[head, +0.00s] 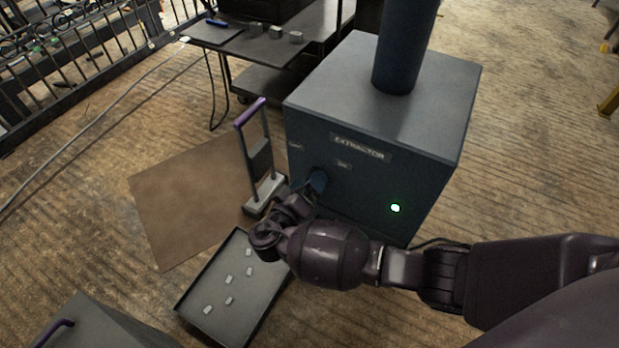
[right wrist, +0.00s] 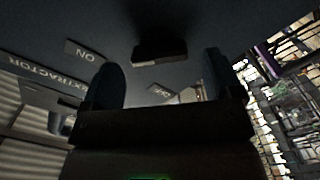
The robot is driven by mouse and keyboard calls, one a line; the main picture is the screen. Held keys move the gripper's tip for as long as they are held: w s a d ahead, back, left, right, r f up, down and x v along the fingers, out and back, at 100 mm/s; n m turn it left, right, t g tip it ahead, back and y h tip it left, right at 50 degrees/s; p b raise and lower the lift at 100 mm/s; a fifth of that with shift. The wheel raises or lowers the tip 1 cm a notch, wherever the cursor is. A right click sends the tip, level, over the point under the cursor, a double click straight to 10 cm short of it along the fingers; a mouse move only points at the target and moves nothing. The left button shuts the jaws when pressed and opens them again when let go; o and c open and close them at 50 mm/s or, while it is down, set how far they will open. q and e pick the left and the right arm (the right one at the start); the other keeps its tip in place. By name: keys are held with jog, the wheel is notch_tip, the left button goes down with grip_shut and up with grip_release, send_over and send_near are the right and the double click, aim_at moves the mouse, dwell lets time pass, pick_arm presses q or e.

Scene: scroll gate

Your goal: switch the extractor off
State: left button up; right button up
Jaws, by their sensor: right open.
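The extractor (head: 450,100) is a dark blue-grey box with a thick pipe on top and a name label on its front. My right gripper (head: 318,182) is at the left part of the front face, open. In the right wrist view, a dark switch knob (right wrist: 160,50) shows ahead of and between the spread fingers (right wrist: 160,82), with no visible grip on it. An ON label (right wrist: 85,52) is left of it; another label (right wrist: 165,93), partly hidden, is below. My left gripper is not in view.
A purple-handled tool (head: 252,150) stands left of the extractor by a brown mat (head: 180,205). A dark tray (head: 245,305) with several small pale pieces lies below my right wrist. A dark table (head: 235,45) with small blocks and a railing (head: 85,50) are behind.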

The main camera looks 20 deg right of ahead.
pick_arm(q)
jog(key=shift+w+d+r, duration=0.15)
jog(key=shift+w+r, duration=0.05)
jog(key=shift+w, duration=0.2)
pick_arm(e)
jog(key=shift+x, duration=0.95)
jog(key=shift+c, duration=0.8)
jog(key=c, duration=0.8)
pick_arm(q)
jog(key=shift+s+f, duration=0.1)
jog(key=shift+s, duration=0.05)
pick_arm(e)
jog(key=shift+o, duration=0.2)
